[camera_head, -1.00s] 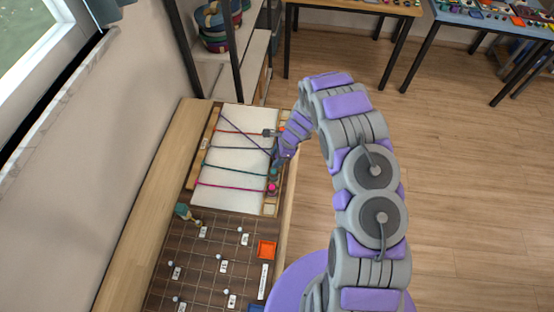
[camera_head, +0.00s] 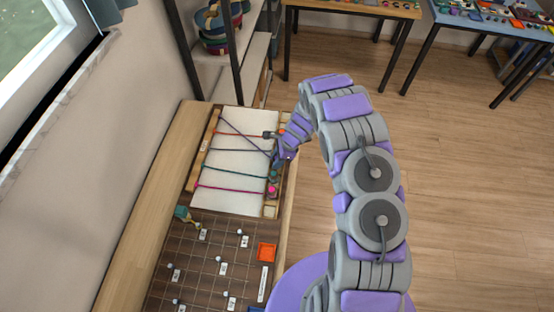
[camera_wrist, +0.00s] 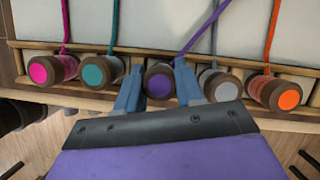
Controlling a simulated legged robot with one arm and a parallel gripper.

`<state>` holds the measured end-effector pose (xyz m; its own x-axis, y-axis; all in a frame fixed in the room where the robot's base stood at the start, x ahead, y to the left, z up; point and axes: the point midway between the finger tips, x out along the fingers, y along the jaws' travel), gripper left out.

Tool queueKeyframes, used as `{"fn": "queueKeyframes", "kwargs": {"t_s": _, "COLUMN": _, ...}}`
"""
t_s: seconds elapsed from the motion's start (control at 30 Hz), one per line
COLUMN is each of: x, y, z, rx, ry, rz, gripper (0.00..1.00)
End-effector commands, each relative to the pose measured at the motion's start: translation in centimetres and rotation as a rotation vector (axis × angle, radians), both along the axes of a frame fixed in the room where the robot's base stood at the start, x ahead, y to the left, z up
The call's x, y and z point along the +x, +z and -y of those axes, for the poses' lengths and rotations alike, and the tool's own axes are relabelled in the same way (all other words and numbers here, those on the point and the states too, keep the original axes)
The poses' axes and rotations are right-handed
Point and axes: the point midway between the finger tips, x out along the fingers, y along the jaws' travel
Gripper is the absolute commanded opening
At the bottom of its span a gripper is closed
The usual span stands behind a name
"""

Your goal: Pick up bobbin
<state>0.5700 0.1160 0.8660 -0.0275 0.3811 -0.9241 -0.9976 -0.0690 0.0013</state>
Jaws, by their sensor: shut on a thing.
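The purple bobbin (camera_wrist: 160,83) sits in the middle of a row on a wooden rack, with its purple cord running up across the white board. My gripper (camera_wrist: 158,85) is around it in the wrist view, one blue finger on each side, shut on it. The bobbin appears still at its place in the row. In the head view my gripper (camera_head: 277,158) is at the right edge of the braiding board (camera_head: 240,165), and the bobbin is hidden there.
Beside it stand a teal bobbin (camera_wrist: 97,71) and a pink bobbin (camera_wrist: 50,70) on the left, a grey bobbin (camera_wrist: 219,84) and an orange bobbin (camera_wrist: 274,92) on the right. A brown gridded board (camera_head: 210,255) with pegs and an orange tray (camera_head: 267,251) lies nearer.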

Motion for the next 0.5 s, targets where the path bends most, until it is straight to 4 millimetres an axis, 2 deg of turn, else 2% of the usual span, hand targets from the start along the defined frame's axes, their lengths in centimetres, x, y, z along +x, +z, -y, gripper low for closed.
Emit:
{"fn": "queueKeyframes", "kwargs": {"t_s": 0.27, "x": 0.0, "y": 2.0, "z": 0.0, "rx": -0.001, "ry": 0.002, "rz": 0.002, "gripper": 0.06}}
{"fn": "queueKeyframes", "kwargs": {"t_s": 0.5, "x": 0.1, "y": 5.9, "z": 0.0, "rx": 0.000, "ry": 0.000, "rz": 0.004, "gripper": 0.06}}
